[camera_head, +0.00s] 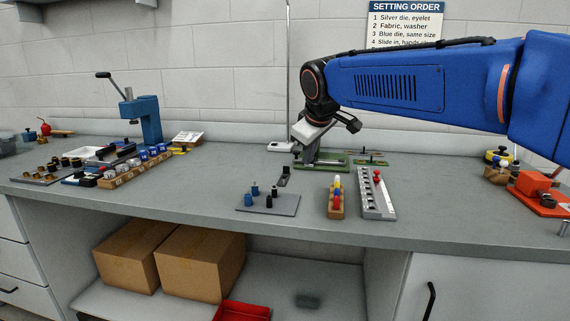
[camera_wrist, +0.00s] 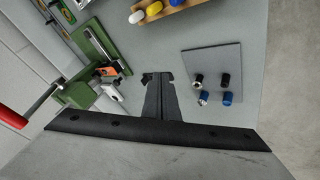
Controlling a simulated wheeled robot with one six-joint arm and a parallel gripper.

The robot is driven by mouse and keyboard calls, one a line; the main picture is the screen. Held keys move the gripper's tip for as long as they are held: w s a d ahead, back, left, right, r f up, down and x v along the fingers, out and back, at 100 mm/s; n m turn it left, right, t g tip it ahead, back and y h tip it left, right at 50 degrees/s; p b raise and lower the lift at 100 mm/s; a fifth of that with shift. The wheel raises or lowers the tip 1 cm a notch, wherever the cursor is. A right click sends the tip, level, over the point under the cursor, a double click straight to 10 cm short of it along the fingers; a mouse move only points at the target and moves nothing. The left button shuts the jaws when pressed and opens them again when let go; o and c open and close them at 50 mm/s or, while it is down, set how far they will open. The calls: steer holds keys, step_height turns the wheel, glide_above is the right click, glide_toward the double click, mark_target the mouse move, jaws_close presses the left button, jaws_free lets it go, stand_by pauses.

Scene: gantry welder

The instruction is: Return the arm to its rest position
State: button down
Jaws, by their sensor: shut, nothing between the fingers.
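My gripper (camera_wrist: 157,78) shows in the wrist view as dark fingers brought together, with nothing visible between them. It points down over the grey bench (camera_head: 210,185). In the wrist view, a grey plate with several small dark and blue dies (camera_wrist: 211,58) lies to the right of the fingers, and a green-based tool (camera_wrist: 92,42) stands to the left. In the head view my blue arm reaches in from the right, its wrist bent down near the green-based tool (camera_head: 338,156). The fingertips are hard to make out there.
A wooden block with coloured pegs (camera_head: 336,204) and a grey slotted rack (camera_head: 378,200) stand right of the plate. A blue press (camera_head: 150,118) and trays stand at the left. An orange-based device (camera_head: 540,190) is at the right. The front bench edge is mostly clear.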

steer(key=s+d+f, duration=0.1)
steer(key=s+d, duration=0.1)
steer(key=s+d+f+m, duration=0.1)
steer(key=s+d, duration=0.2)
steer(key=s+d+f+m, duration=0.1)
steer(key=s+d, duration=0.1)
steer(key=d, duration=0.1)
steer(key=shift+s+d+f+g, duration=0.1)
steer(key=shift+s+d+g, duration=0.1)
steer(key=shift+g, duration=0.1)
steer(key=s+d+f, duration=0.1)
steer(key=s+d, duration=0.1)
steer(key=s+d+f+m, duration=0.1)
steer(key=s+d+f, duration=0.1)
steer(key=s, duration=0.1)
steer(key=s+d+f+m, duration=0.1)
steer(key=s+d, duration=0.1)
steer(key=s, duration=0.1)
steer(key=shift+s+d+f+g+h, duration=0.15)
steer(key=shift+d+f+g+h, duration=0.15)
steer(key=s+d+f+m, duration=0.3)
steer(key=s+f, duration=0.4)
steer(key=s, duration=0.3)
steer(key=s+d+f+m+g, duration=0.1)
steer(key=s+d+f, duration=0.3)
steer(key=s+f, duration=0.4)
steer(key=shift+s+d+f+m, duration=0.3)
steer(key=shift+s+m, duration=0.55)
steer(key=shift+m, duration=0.05)
